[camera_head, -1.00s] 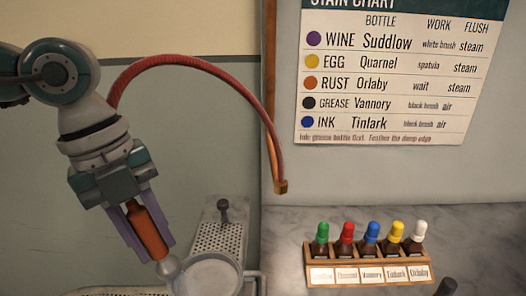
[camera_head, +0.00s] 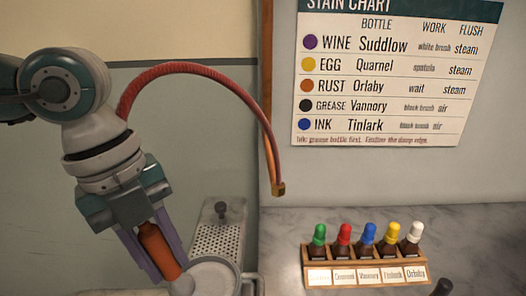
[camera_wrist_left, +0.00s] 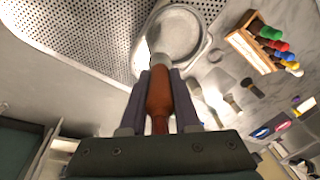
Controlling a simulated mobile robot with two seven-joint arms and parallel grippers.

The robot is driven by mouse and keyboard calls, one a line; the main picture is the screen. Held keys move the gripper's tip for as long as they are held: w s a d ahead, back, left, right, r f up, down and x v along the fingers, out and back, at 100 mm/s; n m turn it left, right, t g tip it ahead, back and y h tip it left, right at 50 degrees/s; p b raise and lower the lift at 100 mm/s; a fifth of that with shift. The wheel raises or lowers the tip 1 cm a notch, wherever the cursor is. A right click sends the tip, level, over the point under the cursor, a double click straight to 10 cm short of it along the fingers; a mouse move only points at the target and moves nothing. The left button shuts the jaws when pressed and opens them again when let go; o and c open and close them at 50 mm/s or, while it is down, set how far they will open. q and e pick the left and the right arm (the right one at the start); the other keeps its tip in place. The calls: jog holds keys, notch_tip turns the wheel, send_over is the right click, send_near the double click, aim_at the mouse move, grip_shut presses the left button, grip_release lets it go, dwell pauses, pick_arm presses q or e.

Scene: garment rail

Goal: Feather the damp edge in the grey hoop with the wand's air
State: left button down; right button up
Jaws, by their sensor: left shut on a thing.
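My left gripper (camera_head: 170,268) is shut on the wand (camera_head: 158,248), around its orange-brown handle. The wand points down and right, its pale nozzle near the left rim of the grey hoop (camera_head: 214,260) at the bottom edge of the head view. In the left wrist view the wand (camera_wrist_left: 158,98) points at the hoop (camera_wrist_left: 204,36), and its pale tip overlaps the hoop's near left edge. I cannot tell whether the tip touches it. No damp edge can be made out. My right gripper is not in view.
A perforated board (camera_head: 212,240) with a dark knob lies behind the hoop. A wooden rack (camera_head: 318,278) of several coloured-cap bottles stands right on the marble counter. A red hose (camera_head: 215,68) arches behind my arm. Brushes (camera_wrist_left: 228,84) lie near the hoop. A stain chart (camera_head: 390,75) hangs above.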

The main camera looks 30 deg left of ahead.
pick_arm(q)
jog(key=shift+w+d, duration=0.65)
jog(key=shift+d, duration=0.3)
jog(key=shift+w+d+b, duration=0.1)
jog(key=shift+w+b, duration=1.15)
jog(key=shift+w, duration=1.05)
notch_tip(320, 180, up, 7)
jog(key=p, duration=0.6)
